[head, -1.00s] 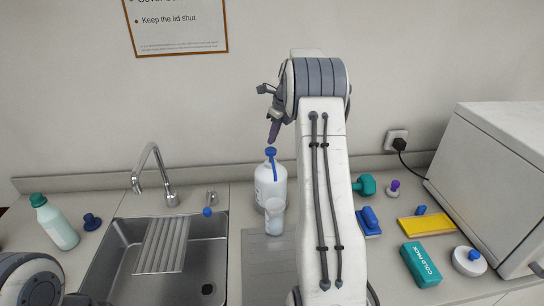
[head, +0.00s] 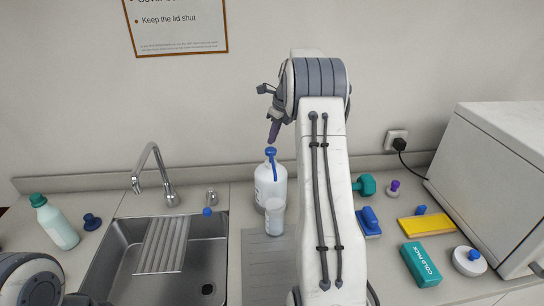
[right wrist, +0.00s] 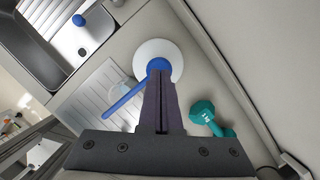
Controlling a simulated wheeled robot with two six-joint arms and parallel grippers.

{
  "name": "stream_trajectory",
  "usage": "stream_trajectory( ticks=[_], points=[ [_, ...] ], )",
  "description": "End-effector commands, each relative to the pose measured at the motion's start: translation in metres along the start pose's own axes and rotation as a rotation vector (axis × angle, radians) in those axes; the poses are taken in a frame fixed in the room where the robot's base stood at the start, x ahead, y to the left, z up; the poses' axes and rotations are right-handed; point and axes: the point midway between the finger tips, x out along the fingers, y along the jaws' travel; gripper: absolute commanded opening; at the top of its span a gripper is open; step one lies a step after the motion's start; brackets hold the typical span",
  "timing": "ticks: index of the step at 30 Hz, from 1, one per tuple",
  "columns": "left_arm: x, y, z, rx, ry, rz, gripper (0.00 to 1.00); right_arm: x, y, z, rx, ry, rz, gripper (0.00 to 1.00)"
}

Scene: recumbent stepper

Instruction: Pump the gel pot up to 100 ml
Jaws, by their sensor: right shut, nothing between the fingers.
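A white pump bottle (head: 270,186) with a blue pump head (head: 270,152) stands on the counter right of the sink. A clear pot (head: 274,216) stands in front of it, under the blue spout; its markings are too small to read. In the right wrist view the spout (right wrist: 125,98) reaches over the pot (right wrist: 119,89). My right gripper (head: 273,133) is shut and empty, pointing down just above the pump head. In the right wrist view its fingertips (right wrist: 160,75) lie over the pump head; whether they touch is unclear. My left gripper is out of view.
The steel sink (head: 208,253) with a tap (head: 152,172) is at the left. A teal dumbbell (head: 365,185), blue brush (head: 369,222), yellow sponge (head: 426,228), cold pack (head: 420,264) and white box (head: 500,180) are at the right.

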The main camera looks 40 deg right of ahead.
Motion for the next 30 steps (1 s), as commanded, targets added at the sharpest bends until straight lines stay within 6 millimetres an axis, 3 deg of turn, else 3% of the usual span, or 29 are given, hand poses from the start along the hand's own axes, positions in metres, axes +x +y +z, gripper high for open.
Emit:
stream_trajectory(
  ticks=[30],
  points=[
    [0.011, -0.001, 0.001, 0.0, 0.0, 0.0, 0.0, 0.023, 0.0, -0.007, 0.0, 0.001, 0.001, 0.0]
  ],
)
